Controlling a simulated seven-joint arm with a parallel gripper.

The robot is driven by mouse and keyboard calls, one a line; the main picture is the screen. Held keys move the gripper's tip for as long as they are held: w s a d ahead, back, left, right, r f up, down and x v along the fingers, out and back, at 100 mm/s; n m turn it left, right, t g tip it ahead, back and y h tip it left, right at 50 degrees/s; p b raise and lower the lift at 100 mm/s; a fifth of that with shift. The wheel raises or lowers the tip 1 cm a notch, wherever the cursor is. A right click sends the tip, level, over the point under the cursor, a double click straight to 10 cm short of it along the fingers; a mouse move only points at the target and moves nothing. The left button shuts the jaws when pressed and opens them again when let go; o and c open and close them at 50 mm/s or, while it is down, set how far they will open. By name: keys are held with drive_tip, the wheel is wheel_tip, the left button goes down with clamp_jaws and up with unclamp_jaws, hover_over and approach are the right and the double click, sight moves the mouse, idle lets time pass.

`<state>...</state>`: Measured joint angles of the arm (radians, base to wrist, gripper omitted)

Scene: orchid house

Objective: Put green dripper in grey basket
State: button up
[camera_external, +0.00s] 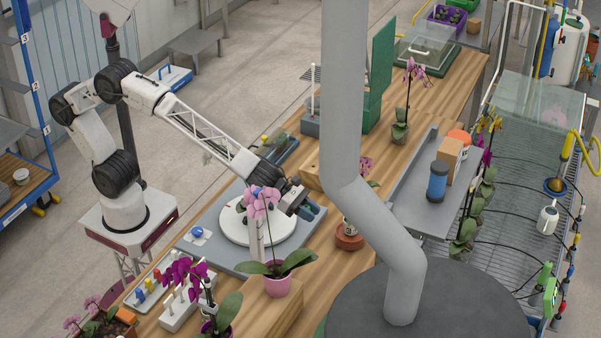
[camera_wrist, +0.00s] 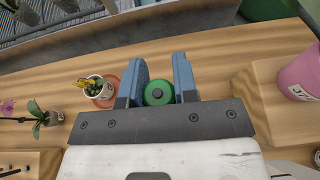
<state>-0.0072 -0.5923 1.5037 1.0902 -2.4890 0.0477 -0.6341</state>
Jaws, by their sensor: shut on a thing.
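My gripper (camera_external: 306,208) is low over the wooden bench, just right of the white round disc. No basket is clear in the wrist view.
A pink-potted orchid (camera_external: 283,286) on a wooden block stands in front of my gripper. A white pot on a terracotta saucer (camera_external: 350,240) is to the right. A grey tray (camera_external: 280,150) with small items lies behind. A thick grey pipe (camera_external: 345,100) blocks part of the external view.

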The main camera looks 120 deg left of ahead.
drive_tip(key=shift+s+f, duration=0.15)
drive_tip(key=shift+s, duration=0.15)
idle(0.4)
drive_tip(key=s+a+r+n+y, duration=0.1)
drive_tip(key=s+a+r, duration=0.1)
drive_tip(key=a+r, duration=0.95)
drive_tip(key=s+a+r+y, duration=0.1)
drive_tip(key=a+r, duration=0.3)
drive_tip(key=a, duration=1.5)
drive_tip(key=s+a+r+n, duration=0.15)
drive_tip(key=a+r, duration=0.55)
drive_tip(key=a, duration=0.8)
drive_tip(key=s+a+f+n+g+y, duration=0.2)
drive_tip(key=s+a+f+n+y, duration=0.15)
drive_tip(key=s+a, duration=0.8)
drive_tip(key=s+a+f+n+g+y, duration=0.15)
drive_tip(key=s+a+f, duration=0.5)
drive_tip(key=a, duration=0.85)
drive_tip(key=s+a+f+n+g+y, duration=0.2)
drive_tip(key=s+a+f+n+y, duration=0.15)
drive_tip(key=s+a, duration=0.85)
drive_tip(key=s+f, duration=0.3)
drive_tip(key=f, duration=0.5)
drive_tip(key=s+d+f+m+t, duration=0.1)
drive_tip(key=s+f, duration=0.2)
drive_tip(key=f, duration=0.6)
drive_tip(key=shift+s+m+h, duration=0.15)
drive_tip(key=shift+m+h, duration=0.15)
drive_tip(key=shift+h, duration=0.05)
drive_tip(key=shift+t, duration=0.25)
